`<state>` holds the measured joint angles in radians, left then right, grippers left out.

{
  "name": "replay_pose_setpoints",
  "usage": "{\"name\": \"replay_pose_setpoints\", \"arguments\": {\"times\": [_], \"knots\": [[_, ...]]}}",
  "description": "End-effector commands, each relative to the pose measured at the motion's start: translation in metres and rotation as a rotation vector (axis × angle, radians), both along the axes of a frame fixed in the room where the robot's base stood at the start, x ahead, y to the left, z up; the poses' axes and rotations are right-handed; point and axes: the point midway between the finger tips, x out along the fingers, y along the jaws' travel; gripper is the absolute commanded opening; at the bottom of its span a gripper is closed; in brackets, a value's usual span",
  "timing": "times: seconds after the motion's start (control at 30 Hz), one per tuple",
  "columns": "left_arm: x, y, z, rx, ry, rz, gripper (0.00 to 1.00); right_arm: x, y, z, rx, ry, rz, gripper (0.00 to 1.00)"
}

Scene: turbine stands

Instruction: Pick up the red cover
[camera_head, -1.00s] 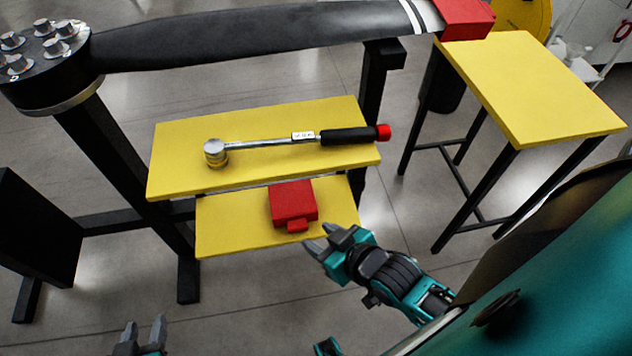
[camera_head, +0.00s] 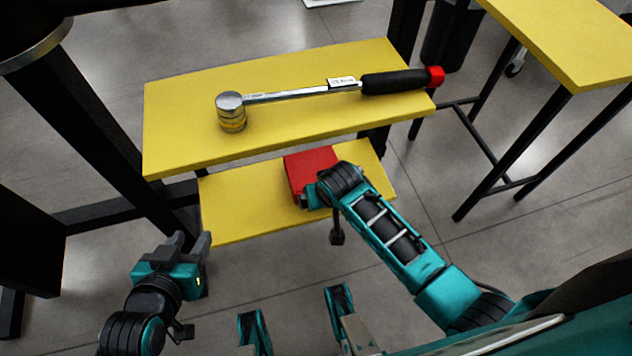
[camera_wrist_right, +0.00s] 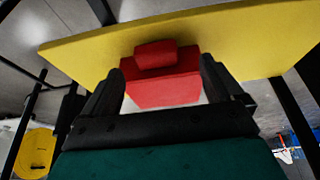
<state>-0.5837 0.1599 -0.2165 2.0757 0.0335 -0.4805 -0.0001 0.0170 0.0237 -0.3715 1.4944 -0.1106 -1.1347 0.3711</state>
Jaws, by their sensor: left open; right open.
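The red cover (camera_head: 308,162), a blocky piece with a small tab, sits on the lower yellow shelf (camera_head: 240,213). My right gripper (camera_head: 312,190) is at the near side of the cover, and its wrist hides part of it. In the right wrist view the red cover (camera_wrist_right: 160,92) lies between the two open black fingers of my right gripper (camera_wrist_right: 163,78). I cannot tell if the fingers touch it. My left gripper (camera_head: 190,242) is open and empty, in front of and left of the lower shelf.
A torque wrench (camera_head: 300,92) with a black, red-ended handle lies on the upper yellow shelf (camera_head: 180,130), just above and behind the cover. A yellow table (camera_head: 570,45) stands at the right. Dark stand legs (camera_head: 100,140) rise at the left.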

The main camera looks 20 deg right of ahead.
Motion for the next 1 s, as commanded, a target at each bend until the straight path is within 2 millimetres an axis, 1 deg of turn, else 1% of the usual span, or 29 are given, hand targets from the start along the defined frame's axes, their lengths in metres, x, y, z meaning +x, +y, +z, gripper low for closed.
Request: {"name": "replay_pose_setpoints", "arguments": {"times": [0.03,0.1,0.27,0.37,0.6,1.0], "knots": [[-0.001,0.0,-0.009,0.0,0.004,0.0,0.43,0.001,-0.002,-0.01,-0.002,0.001,0.0,0.94],[-0.003,0.0,-0.017,0.0,0.007,0.0,0.43,0.003,-0.004,-0.022,-0.002,0.0,0.0,0.94],[-0.006,0.0,-0.033,-0.002,0.018,0.003,0.43,0.009,-0.005,-0.042,-0.001,-0.001,0.001,0.94],[-0.006,-0.001,-0.035,-0.006,0.019,0.005,0.43,0.012,-0.005,-0.046,0.0,-0.002,0.0,0.94],[-0.005,-0.002,-0.033,-0.012,0.018,0.01,0.43,0.012,-0.005,-0.046,0.001,-0.003,0.0,0.93],[-0.005,-0.002,-0.032,-0.01,0.015,0.01,0.43,0.012,-0.005,-0.046,0.001,-0.002,0.001,0.54]]}}
